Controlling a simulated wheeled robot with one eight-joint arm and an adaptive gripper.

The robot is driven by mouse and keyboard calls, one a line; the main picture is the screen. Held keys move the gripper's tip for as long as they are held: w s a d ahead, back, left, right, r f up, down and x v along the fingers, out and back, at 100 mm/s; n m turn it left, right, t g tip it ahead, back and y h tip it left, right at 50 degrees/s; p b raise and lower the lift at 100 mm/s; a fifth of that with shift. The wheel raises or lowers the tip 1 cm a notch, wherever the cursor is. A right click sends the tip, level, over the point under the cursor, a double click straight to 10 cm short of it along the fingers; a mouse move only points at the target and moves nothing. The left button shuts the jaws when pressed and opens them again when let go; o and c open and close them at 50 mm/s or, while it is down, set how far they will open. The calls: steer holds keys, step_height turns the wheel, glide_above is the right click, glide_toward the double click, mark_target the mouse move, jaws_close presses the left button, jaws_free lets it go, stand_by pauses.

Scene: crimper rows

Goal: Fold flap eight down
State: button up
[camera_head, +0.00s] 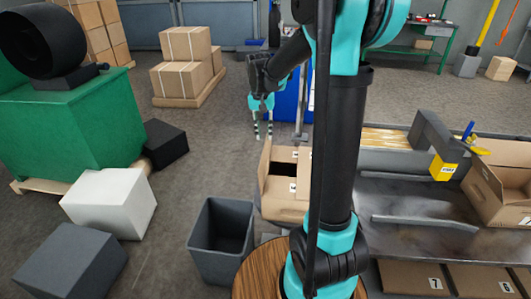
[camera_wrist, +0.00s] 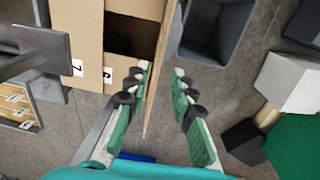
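An open carton (camera_head: 285,209) stands in the middle of the head view. A tall flap (camera_head: 264,168) stands upright along its left side; no number shows on it, so I cannot confirm it is flap eight. My gripper (camera_head: 263,134) points down with its fingers apart, above and behind that flap. In the wrist view, the carton (camera_wrist: 93,30) is at upper left and the upright flap (camera_wrist: 158,62) is seen nearly edge-on. It lines up between the open fingers of my gripper (camera_wrist: 161,70); I cannot tell whether a finger touches it.
A dark grey bin (camera_head: 222,238) stands left of the carton. A metal conveyor surface (camera_head: 420,205) lies to the right, with a yellow-tagged grey part (camera_head: 435,140) and another open carton (camera_head: 500,190). White (camera_head: 110,200) and grey (camera_head: 70,265) boxes are on the left floor.

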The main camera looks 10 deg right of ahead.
mark_target(265, 152)
steer(key=f, duration=0.9)
steer(key=shift+s+d+f, duration=0.15)
steer(key=shift+d, duration=0.1)
jaws_close()
